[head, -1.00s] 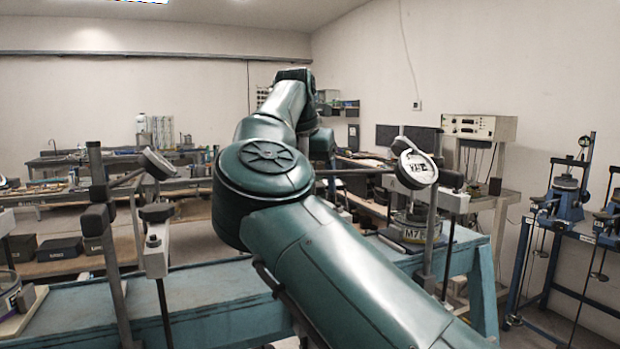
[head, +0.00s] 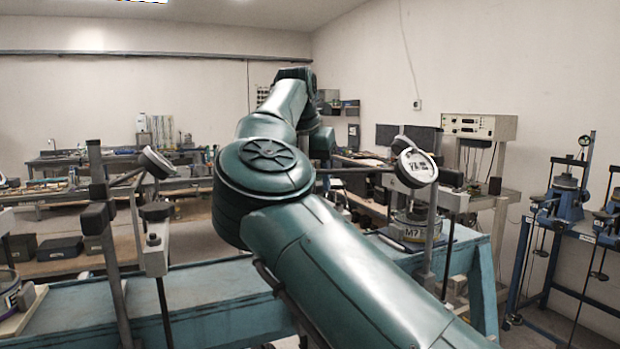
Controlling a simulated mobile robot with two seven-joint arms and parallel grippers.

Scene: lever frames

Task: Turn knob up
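My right arm rises from the lower right across the middle of the view, bends at a large round joint and reaches away; its gripper cannot be seen. My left arm and gripper are out of view. A lever frame (head: 106,235) with dark uprights stands at the left of the blue bench, with a round dial-like disc (head: 157,163) tilted at its top. A second lever frame (head: 432,235) stands right of my arm, with a tilted labelled disc (head: 418,167). I cannot tell which part is the knob.
The blue bench (head: 215,290) runs across the front, partly hidden by my arm. A beige instrument box (head: 480,127) stands at the back right. Blue devices (head: 565,205) sit on a stand at the far right. Workbenches line the back wall.

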